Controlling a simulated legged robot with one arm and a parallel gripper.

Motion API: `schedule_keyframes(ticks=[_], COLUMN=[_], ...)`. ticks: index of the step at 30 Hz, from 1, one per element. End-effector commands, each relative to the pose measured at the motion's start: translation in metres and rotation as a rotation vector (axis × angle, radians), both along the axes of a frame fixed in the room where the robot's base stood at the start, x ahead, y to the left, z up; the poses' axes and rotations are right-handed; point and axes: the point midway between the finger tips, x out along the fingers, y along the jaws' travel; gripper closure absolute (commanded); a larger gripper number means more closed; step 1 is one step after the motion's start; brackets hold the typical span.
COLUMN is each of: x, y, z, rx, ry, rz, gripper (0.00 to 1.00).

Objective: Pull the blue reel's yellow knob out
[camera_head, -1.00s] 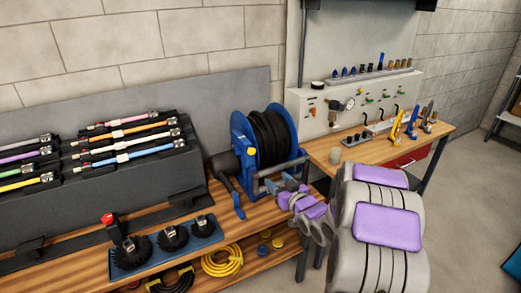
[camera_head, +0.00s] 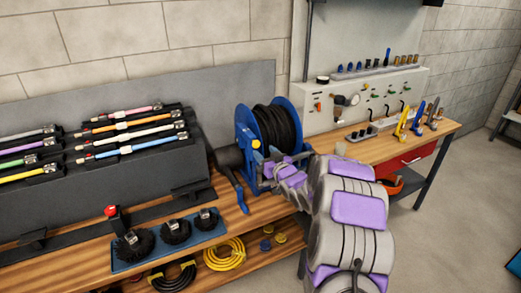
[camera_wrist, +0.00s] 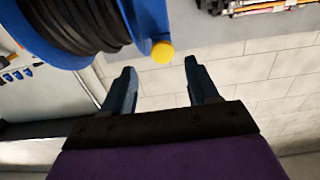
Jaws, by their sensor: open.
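The blue reel (camera_head: 243,120) stands on the wooden bench, wound with black hose (camera_head: 277,125). Its small yellow knob (camera_head: 256,144) is on the side facing me. In the wrist view the reel's blue rim (camera_wrist: 35,45) fills the upper left, and the yellow knob (camera_wrist: 162,52) shows just beyond the fingertips, roughly midway between them. My gripper (camera_wrist: 159,66) is open, with nothing between its fingers. In the head view my gripper (camera_head: 266,168) is close to the reel's front, partly hidden by my own wrist. I cannot tell whether it touches the knob.
A blue lever (camera_head: 238,190) hangs at the reel's left. Black round brushes (camera_head: 175,231) sit on a blue mat at the bench front. A dark rack (camera_head: 60,205) of coloured rods stands left. A wooden table (camera_head: 370,151) with tools is right. Yellow hose (camera_head: 225,254) lies below.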

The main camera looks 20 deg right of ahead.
Motion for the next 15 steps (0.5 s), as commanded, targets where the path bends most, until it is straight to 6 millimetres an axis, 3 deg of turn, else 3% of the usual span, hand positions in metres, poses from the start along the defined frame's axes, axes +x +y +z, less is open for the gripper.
schedule_keyframes(ticks=[6,15], x=[0.030,0.049], y=[-0.001,-0.002], z=[-0.001,0.000], rx=[0.001,0.003], ry=[-0.002,-0.002], rz=[0.001,0.000], gripper=[0.41,0.41])
